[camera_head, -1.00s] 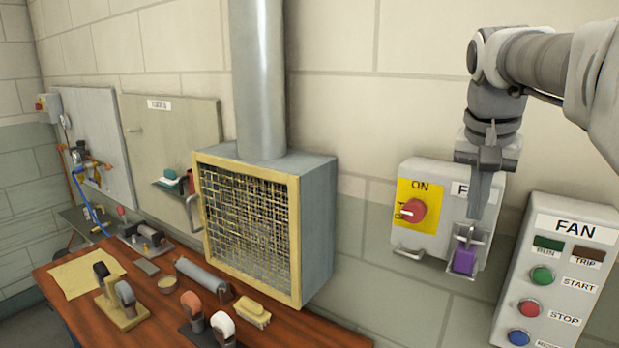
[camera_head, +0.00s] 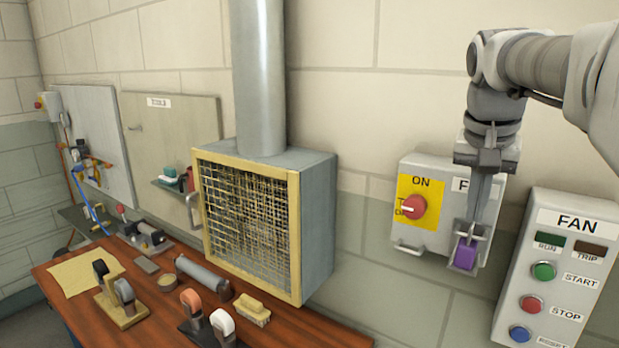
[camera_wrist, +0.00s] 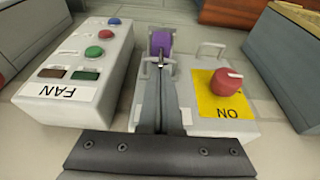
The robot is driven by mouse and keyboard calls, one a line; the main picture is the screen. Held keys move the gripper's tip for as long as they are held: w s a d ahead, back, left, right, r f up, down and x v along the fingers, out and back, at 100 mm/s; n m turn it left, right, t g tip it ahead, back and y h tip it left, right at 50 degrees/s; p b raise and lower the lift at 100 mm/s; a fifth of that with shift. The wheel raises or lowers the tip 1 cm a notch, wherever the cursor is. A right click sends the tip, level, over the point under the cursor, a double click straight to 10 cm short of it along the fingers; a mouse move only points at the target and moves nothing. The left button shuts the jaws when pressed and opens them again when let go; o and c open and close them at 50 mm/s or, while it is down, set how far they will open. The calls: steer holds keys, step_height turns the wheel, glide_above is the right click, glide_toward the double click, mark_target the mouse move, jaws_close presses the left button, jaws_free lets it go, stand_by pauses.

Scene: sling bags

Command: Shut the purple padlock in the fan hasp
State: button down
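The purple padlock (camera_head: 465,254) hangs at the hasp (camera_head: 474,230) low on the right of the grey fan switch box. It also shows in the wrist view (camera_wrist: 161,42), just beyond my fingertips. My gripper (camera_head: 472,226) points down at it, with its two fingers side by side and no clear gap. In the wrist view, my gripper (camera_wrist: 160,72) has its tips at the near side of the padlock, by its shackle. I cannot tell whether they touch it or whether the shackle is closed. The fingers partly hide the hasp.
The red rotary switch (camera_head: 413,207) sits on a yellow plate left of the hasp. A fan control panel (camera_head: 560,265) with several buttons stands close on the right. A mesh-fronted grey box (camera_head: 318,225) and a cluttered wooden bench (camera_head: 150,325) are further left.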

steer(key=shift+f+b, duration=0.5)
steer(key=shift+f, duration=0.25)
steer(key=shift+r, duration=0.1)
step_height(320, 180, up, 7)
steer(key=p, duration=0.6)
steer(key=shift+p, duration=0.35)
steer(key=s+a+f+n+t+y+b, duration=0.1)
steer(key=s+a+f+n, duration=0.2)
steer(key=s+a+f, duration=0.3)
steer(key=s+a+f+n+t+y+b, duration=0.1)
steer(key=s+a+f+n, duration=0.2)
steer(key=s+f, duration=0.7)
steer(key=s+a, duration=0.1)
steer(key=a, duration=0.1)
steer(key=shift+s+a+n+t, duration=0.4)
